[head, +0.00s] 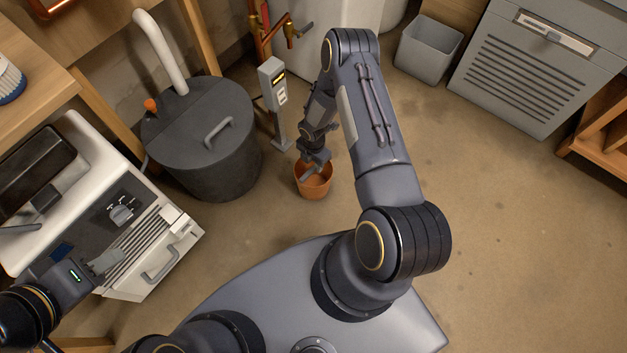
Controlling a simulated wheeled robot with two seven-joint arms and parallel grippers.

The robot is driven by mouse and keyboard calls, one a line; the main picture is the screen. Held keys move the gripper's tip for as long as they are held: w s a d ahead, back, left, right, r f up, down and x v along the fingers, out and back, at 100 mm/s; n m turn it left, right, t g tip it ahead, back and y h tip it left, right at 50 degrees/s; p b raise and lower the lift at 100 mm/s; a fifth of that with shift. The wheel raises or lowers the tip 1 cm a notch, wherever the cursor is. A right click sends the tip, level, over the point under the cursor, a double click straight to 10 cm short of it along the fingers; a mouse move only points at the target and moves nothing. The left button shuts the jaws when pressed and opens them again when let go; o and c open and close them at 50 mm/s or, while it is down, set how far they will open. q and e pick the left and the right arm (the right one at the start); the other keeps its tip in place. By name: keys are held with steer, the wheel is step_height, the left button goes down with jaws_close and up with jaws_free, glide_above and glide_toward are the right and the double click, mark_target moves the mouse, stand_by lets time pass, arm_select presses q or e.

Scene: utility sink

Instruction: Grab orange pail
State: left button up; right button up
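The orange pail (314,188) stands upright on the floor near the middle of the head view, right of the dark lidded drum. My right gripper (313,164) reaches down from above to the pail's open top. Its fingers overlap the rim and the inside of the pail; whether they are closed on the rim is too small to tell. My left gripper (108,261) is at the lower left, above the front of the white appliance and far from the pail. Its finger gap is not clear.
The dark lidded drum (205,160) stands left of the pail. A grey post with a control box (273,85) stands just behind the pail. The white appliance (150,285) is at the lower left. A grey bin (430,50) is at the back. The floor at right is clear.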

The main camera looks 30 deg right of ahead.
mark_target(313, 167)
step_height(313, 167, down, 5)
steer(key=shift+f+b, duration=0.15)
steer(key=shift+b, duration=1.05)
steer(key=shift+c, duration=0.4)
jaws_close()
